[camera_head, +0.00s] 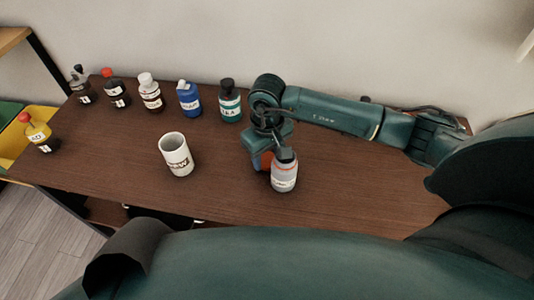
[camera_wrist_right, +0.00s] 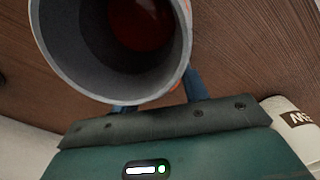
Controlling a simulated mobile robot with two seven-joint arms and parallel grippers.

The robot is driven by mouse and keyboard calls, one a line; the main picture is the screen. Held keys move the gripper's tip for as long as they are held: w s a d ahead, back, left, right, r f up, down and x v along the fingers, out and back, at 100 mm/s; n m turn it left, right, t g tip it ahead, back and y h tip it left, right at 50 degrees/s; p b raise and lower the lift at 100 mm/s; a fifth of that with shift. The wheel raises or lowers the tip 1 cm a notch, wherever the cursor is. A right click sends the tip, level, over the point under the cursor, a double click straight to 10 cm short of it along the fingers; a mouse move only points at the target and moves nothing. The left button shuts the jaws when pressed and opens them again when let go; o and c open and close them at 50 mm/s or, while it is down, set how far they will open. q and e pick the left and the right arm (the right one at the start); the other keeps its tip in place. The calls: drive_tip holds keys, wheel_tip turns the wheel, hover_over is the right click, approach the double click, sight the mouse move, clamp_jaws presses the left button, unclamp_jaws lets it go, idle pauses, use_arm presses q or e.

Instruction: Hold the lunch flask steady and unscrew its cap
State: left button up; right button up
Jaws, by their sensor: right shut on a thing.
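A light grey container with a label and a dark top, which I take to be the lunch flask (camera_head: 284,178), stands upright on the wooden counter, right of the middle. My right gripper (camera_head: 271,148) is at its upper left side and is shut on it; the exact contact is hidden. An orange-red patch (camera_head: 264,160) shows just left of the flask, partly hidden. In the right wrist view a grey cylinder (camera_wrist_right: 45,25) shows an open round mouth with red inside. A blue finger (camera_wrist_right: 196,85) touches or passes close by its rim. I see no separate cap. My left gripper is not in view.
A white mug (camera_head: 176,158) stands left of the flask. Several bottles line the back, including a green one (camera_head: 230,106) and a blue one (camera_head: 189,100). The front right counter (camera_head: 360,195) is clear.

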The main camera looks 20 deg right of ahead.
drive_tip(key=shift+f, duration=0.25)
drive_tip(key=shift+f, duration=0.15)
drive_tip(key=o, duration=0.6)
drive_tip(key=shift+b, duration=0.35)
drive_tip(key=o, duration=0.5)
